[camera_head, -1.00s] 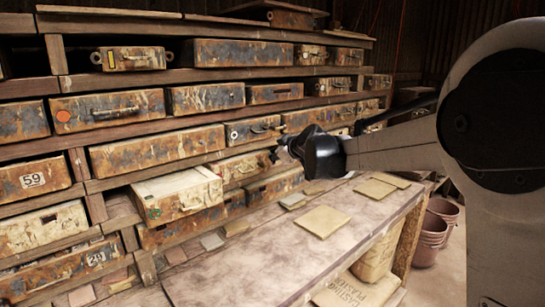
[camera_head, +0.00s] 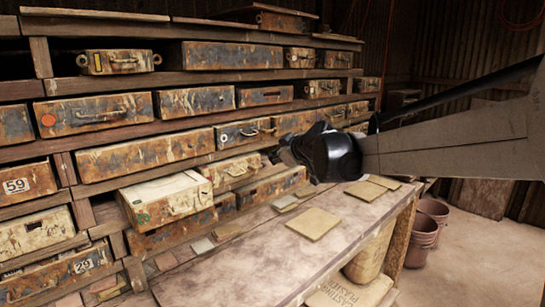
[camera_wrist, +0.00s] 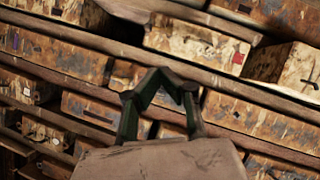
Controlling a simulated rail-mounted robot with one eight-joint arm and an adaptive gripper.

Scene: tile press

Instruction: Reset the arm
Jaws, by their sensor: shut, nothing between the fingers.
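My arm reaches in from the right in the head view, with my gripper (camera_head: 273,157) in front of the shelves, above the back edge of the workbench (camera_head: 230,265). In the wrist view my gripper (camera_wrist: 165,77) has its fingers drawn together, with nothing held between them. Behind the fingers are rusty metal boxes on the wooden shelves, seen tilted. In the head view, part of the shelf front behind my gripper is hidden.
A whitish box (camera_head: 166,199) juts out from the lower shelf towards the bench. A flat tan tile (camera_head: 313,223) and other tiles (camera_head: 366,190) lie on the bench. A sack (camera_head: 370,262) stands under its right end, and stacked buckets (camera_head: 425,235) stand on the floor.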

